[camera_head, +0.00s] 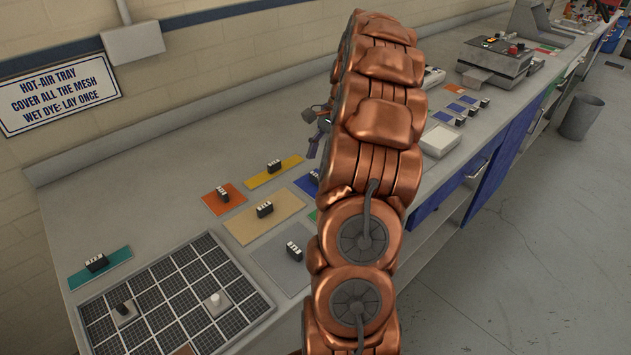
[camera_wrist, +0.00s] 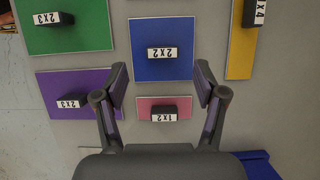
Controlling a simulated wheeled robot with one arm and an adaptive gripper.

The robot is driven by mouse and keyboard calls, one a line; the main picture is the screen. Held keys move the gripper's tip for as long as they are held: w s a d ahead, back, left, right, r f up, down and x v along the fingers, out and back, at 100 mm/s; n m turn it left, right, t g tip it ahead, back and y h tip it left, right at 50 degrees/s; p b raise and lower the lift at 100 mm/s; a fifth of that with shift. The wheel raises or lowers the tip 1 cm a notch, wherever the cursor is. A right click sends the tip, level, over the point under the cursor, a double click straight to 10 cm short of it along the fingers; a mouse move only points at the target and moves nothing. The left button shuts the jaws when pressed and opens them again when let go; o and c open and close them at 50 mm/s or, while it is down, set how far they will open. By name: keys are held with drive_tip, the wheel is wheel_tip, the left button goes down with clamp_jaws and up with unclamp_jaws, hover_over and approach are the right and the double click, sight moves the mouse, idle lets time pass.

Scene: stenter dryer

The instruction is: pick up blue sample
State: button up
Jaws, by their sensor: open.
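The blue sample (camera_wrist: 146,70) is a flat blue square in the upper middle of the wrist view, with a black block labelled 2X2 (camera_wrist: 163,54) on it. My gripper (camera_wrist: 162,84) is open and empty, its fingertips showing to either side of the sample's lower part. I cannot tell its height above the bench. In the head view, a blue sample (camera_head: 303,185) shows beside my copper arm, which hides part of it. A little of my gripper (camera_head: 318,141) shows left of the arm, the rest hidden.
In the wrist view, pink (camera_wrist: 180,101), purple (camera_wrist: 88,79), green (camera_wrist: 92,35) and yellow (camera_wrist: 238,62) samples lie around the blue one. In the head view, a black gridded tray (camera_head: 165,297) is at the front left of the grey bench. Smaller blue pieces (camera_head: 455,107) lie right of my arm.

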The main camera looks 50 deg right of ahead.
sight(316, 180)
drive_tip(key=shift+p+x, duration=0.65)
drive_tip(key=shift+x, duration=1.55)
drive_tip(key=shift+w, duration=0.2)
drive_tip(key=c, duration=1.2)
drive_tip(key=shift+r, duration=0.1)
drive_tip(key=shift+c, duration=0.2)
